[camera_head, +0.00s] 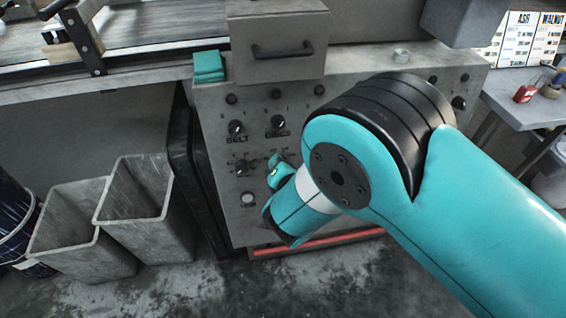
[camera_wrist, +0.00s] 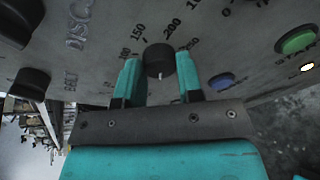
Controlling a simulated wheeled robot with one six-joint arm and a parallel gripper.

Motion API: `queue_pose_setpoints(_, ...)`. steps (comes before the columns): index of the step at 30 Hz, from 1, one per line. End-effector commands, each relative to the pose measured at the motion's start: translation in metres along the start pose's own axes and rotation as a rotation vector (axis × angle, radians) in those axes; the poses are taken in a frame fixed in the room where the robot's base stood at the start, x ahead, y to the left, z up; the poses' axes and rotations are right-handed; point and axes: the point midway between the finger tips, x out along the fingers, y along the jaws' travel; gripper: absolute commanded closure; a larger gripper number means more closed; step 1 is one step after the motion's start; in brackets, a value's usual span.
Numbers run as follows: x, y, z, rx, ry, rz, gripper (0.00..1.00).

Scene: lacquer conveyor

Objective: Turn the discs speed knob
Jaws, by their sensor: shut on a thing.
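The control panel (camera_head: 219,128) is a grey face with the words BELT and DISCS under two black knobs in the head view. My gripper (camera_head: 275,167) is at the dial below the DISCS label, and my arm hides most of that dial there. In the wrist view, my gripper (camera_wrist: 158,80) has its two teal fingers on either side of the black discs speed knob (camera_wrist: 159,60) and is shut on it. A pale mark shows on the knob. Numbers including 150 and 200 are printed around it.
The belt dial (camera_head: 241,168) is left of my gripper, with a pale button (camera_head: 248,199) below it. Two grey bins (camera_head: 150,215) stand at left.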

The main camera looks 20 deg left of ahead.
Motion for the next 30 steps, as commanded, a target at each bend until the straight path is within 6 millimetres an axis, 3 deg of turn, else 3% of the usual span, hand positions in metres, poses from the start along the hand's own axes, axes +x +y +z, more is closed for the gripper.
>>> queue_pose_setpoints(21,0.0002,0.0009,-0.0015,-0.068,-0.003,-0.009,0.90)
queue_pose_setpoints(22,0.0002,0.0009,-0.0014,-0.068,-0.003,-0.009,0.59)
queue_pose_setpoints(24,0.0002,0.0007,-0.0012,-0.068,-0.003,-0.010,0.43)
queue_pose_setpoints(30,0.0001,0.0000,-0.0004,-0.068,-0.004,-0.011,0.41)
